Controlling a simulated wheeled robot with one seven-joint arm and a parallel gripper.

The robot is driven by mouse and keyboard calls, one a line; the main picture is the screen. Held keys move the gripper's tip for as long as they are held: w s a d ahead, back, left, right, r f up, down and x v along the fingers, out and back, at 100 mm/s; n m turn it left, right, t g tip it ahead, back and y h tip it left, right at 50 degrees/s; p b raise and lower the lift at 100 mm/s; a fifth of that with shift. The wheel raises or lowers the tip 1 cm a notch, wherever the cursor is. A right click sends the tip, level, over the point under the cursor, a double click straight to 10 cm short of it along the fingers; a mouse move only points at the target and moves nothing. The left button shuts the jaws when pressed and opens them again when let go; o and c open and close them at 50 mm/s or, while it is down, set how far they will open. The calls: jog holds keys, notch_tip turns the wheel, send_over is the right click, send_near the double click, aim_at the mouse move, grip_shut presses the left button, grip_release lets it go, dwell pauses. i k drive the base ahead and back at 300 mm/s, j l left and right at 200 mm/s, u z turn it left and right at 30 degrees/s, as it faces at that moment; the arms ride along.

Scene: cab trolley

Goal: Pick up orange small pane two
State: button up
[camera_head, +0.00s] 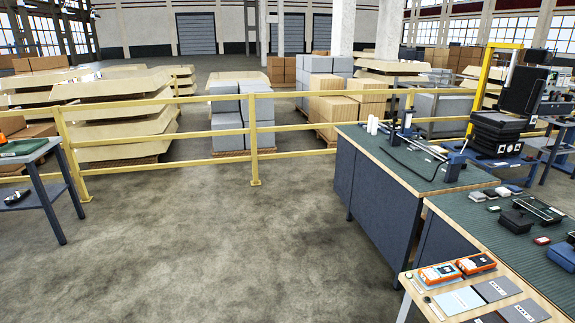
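Two small orange-framed pieces with pale tops lie side by side on a light wooden surface at the lower right in the head view. The left one (440,273) and the right one (475,263) look alike. I cannot read their marks, so I cannot tell which is pane two. Both lie flat, close to each other. My gripper is not in view.
Flat grey pieces (492,289) with labels lie beside the orange ones. A dark green-topped bench (490,235) with small black parts stands behind. Another bench (375,190) is farther back. A yellow railing (253,140) crosses the hall.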

aim_at(447, 271)
jog(key=z, duration=1.3)
